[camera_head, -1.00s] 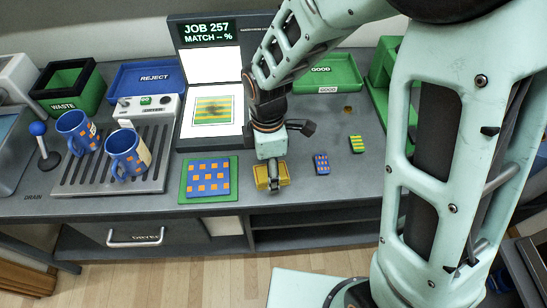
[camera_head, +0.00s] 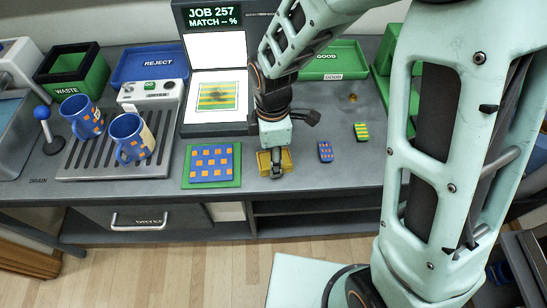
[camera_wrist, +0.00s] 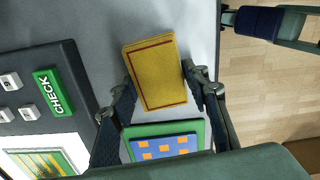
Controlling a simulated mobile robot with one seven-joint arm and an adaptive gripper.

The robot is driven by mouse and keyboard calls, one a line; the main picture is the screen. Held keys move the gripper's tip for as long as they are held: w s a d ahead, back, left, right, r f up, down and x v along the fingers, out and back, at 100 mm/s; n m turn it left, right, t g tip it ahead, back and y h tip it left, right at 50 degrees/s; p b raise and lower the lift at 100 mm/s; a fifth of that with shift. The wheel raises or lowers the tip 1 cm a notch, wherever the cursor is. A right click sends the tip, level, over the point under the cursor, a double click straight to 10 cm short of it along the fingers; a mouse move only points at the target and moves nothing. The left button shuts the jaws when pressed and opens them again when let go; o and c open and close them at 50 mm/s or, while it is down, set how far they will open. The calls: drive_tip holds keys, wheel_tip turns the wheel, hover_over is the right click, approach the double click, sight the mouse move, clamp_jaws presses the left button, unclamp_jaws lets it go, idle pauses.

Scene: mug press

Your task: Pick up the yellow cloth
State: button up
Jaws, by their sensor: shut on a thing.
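The yellow cloth (camera_head: 286,158) is a small folded pad with a dark red border line, near the counter's front edge. It also shows in the wrist view (camera_wrist: 154,75), between the fingers. My gripper (camera_head: 276,174) points down over it and is shut on it, one finger at each side. In the wrist view my gripper (camera_wrist: 162,88) has its fingertips against the cloth's left and right edges. I cannot tell whether the cloth is off the counter.
A green board with a blue and orange pattern (camera_head: 211,163) lies just left of the cloth. Small blue (camera_head: 325,151) and green striped (camera_head: 361,131) blocks lie to the right. Two blue mugs (camera_head: 126,140) stand on the drain rack.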

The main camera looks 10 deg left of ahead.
drive_tip(key=shift+r+p, duration=0.3)
drive_tip(key=shift+r, duration=0.15)
wheel_tip(320, 180, up, 3)
drive_tip(key=shift+p, duration=1.25)
drive_tip(key=s+r+p, duration=0.7)
drive_tip(key=s+r, duration=0.2)
drive_tip(key=s, duration=0.5)
drive_tip(key=shift+a, duration=0.2)
drive_tip(key=shift+r, duration=0.1)
